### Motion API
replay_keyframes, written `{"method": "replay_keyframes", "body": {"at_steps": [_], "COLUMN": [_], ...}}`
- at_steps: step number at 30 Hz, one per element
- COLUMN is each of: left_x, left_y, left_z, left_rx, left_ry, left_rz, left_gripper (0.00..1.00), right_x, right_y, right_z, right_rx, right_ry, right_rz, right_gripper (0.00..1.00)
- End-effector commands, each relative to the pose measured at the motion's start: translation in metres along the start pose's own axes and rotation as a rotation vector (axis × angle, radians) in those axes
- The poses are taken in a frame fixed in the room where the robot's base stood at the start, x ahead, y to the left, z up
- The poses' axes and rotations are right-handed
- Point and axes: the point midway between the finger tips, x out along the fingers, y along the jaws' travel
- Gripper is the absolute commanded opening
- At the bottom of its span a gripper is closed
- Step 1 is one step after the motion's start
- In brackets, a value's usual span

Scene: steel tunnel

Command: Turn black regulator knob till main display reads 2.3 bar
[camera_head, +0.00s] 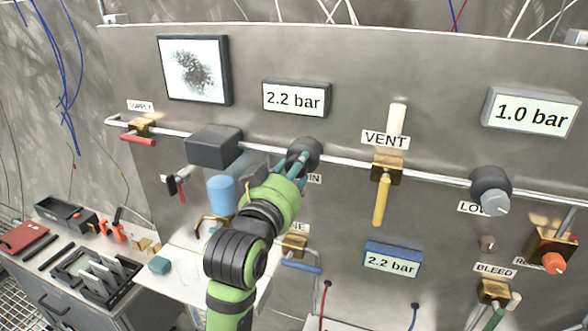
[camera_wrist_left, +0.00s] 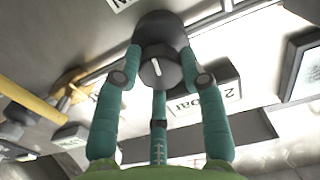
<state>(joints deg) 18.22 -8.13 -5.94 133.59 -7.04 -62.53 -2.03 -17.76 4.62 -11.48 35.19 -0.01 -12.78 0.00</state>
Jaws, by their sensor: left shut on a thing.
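The black regulator knob (camera_head: 308,146) sits on the steel panel's pipe, below the main display (camera_head: 295,98), which reads 2.2 bar. My left gripper (camera_head: 299,162) reaches up to it from below and is shut on it, hiding part of the knob and its label. In the left wrist view the knob (camera_wrist_left: 160,70) shows a white pointer mark, and the teal fingers of my left gripper (camera_wrist_left: 160,82) close around its sides and underside. My right gripper is in neither view.
A VENT valve with a yellow lever (camera_head: 381,200) stands right of the knob. A grey block (camera_head: 214,146) is on its left. Other displays read 1.0 bar (camera_head: 530,113) and 2.2 bar (camera_head: 391,261). A grey-tipped knob (camera_head: 493,200) is further right. A tool bench is at lower left.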

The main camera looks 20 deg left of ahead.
Motion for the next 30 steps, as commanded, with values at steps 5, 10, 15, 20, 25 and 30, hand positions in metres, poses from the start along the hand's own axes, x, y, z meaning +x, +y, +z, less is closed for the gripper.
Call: {"method": "replay_keyframes", "body": {"at_steps": [5,10,15,20,25,30], "left_x": [0.0,0.0,0.0,-0.001,0.0,0.0], "left_y": [0.0,0.0,0.0,0.0,0.0,0.0], "left_z": [-0.003,-0.004,-0.005,-0.006,-0.005,-0.004], "left_rx": [0.001,0.086,0.142,0.14,0.139,0.139], "left_ry": [0.009,0.012,0.014,0.017,0.014,0.01], "left_rz": [-0.001,-0.001,-0.001,-0.002,-0.002,-0.001], "left_gripper": [0.08,0.08,0.08,0.08,0.64,0.64], "right_x": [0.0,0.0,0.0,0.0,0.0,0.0], "right_y": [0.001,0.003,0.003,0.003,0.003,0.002], "right_z": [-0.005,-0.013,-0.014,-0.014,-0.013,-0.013], "right_rx": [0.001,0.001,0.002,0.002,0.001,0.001], "right_ry": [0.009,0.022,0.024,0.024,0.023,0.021], "right_rz": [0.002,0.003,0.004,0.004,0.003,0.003], "right_gripper": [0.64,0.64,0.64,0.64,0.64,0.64]}}
